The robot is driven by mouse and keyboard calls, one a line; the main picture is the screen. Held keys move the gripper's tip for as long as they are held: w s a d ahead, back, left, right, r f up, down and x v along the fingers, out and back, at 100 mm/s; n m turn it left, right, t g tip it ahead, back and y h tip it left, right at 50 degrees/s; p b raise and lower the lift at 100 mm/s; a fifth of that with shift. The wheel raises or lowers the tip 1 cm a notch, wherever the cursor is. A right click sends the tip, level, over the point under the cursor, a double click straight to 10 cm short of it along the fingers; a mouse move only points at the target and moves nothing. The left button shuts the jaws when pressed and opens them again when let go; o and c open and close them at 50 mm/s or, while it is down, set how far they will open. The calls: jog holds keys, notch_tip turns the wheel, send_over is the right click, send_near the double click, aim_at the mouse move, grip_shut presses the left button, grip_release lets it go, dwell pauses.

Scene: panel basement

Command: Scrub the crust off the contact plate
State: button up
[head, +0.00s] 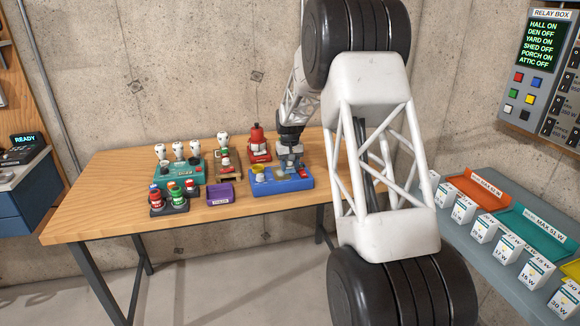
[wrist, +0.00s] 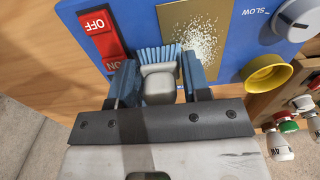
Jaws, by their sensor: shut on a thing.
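My gripper (wrist: 158,80) is shut on a scrub brush (wrist: 158,88) with a pale grey handle and blue bristles (wrist: 155,54). The brass contact plate (wrist: 186,22) is set in a blue unit (wrist: 140,12). White speckled crust (wrist: 203,42) covers much of the plate, right of the bristles in the wrist view. The bristles overlap the plate's left edge; whether they touch it I cannot tell. In the head view my gripper (head: 290,152) is over the blue unit (head: 284,187), and the plate is mostly hidden there.
The blue unit carries a red ON/OFF rocker (wrist: 101,38), a grey dial (wrist: 297,20) marked SLOW and a yellow cup (wrist: 268,76). On the wooden table (head: 110,210), left of the unit, stand a purple bin (head: 219,194), a teal rack (head: 180,176) and bulb-like items.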

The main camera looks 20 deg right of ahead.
aim_at(280, 173)
jog(key=shift+a, duration=0.2)
jog(key=shift+a+f, duration=0.15)
jog(key=shift+a, duration=0.65)
jog(key=shift+a+f, duration=0.1)
jog(key=shift+a, duration=0.7)
jog(key=shift+a, duration=0.15)
jog(key=shift+a+r, duration=0.1)
jog(key=shift+a, duration=1.55)
jog(key=shift+w, duration=0.1)
